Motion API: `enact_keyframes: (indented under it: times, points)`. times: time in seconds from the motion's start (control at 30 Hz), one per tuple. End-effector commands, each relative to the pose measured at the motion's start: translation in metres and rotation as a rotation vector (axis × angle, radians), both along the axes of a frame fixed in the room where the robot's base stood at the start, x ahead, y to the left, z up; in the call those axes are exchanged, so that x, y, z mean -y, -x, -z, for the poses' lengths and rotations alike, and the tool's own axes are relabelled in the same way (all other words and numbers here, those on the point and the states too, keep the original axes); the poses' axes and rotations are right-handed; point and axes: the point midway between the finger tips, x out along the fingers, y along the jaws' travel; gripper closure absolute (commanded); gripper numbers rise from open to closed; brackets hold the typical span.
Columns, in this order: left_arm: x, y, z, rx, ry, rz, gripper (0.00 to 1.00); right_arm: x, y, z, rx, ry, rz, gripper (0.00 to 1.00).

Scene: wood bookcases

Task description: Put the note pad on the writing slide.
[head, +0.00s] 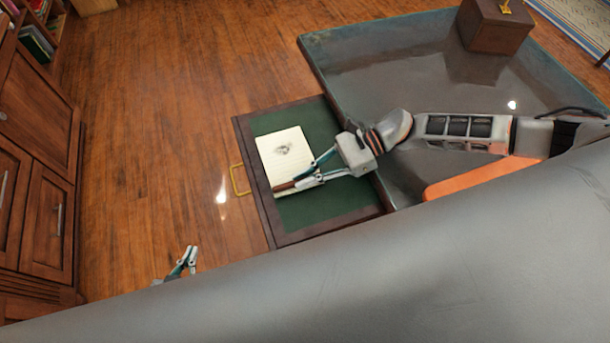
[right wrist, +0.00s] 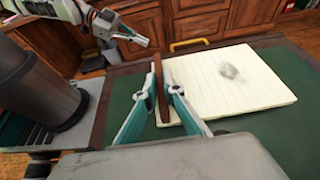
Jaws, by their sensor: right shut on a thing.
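The note pad (head: 284,153) is cream, with ruled lines, a grey sketch and a brown bound edge. It lies flat over the green top of the writing slide (head: 310,212), towards its brass-handled end. I cannot tell whether it touches the green all over. My right gripper (head: 297,184) is shut on the pad's brown edge. In the right wrist view the fingers (right wrist: 158,88) stand either side of that edge, and the pad (right wrist: 225,82) reaches out to the right. My left gripper (head: 190,250) is empty, apart from the slide at lower left, its fingertips slightly apart.
The slide's brass handle (head: 239,179) faces left over open wood floor (head: 170,120). The dark desk top (head: 375,70) adjoins the slide on the right and bears a brown box (head: 494,27). A wooden cabinet (head: 40,190) stands at far left.

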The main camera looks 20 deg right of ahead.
Motion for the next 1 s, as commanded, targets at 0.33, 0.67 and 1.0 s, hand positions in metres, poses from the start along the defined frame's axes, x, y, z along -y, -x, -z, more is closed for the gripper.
enact_keyframes:
  times: [0.33,0.67,1.0]
  points:
    - [0.0,0.002,0.008,-0.005,0.0,0.0,1.0,0.0,0.0,0.005,0.001,0.0,0.0,1.0]
    - [0.0,0.002,0.008,-0.005,0.0,0.0,1.0,0.001,0.001,0.006,-0.001,0.002,0.0,0.75]
    - [0.0,-0.002,-0.012,0.003,0.0,0.0,1.0,0.001,0.0,-0.01,0.001,0.003,0.0,0.75]
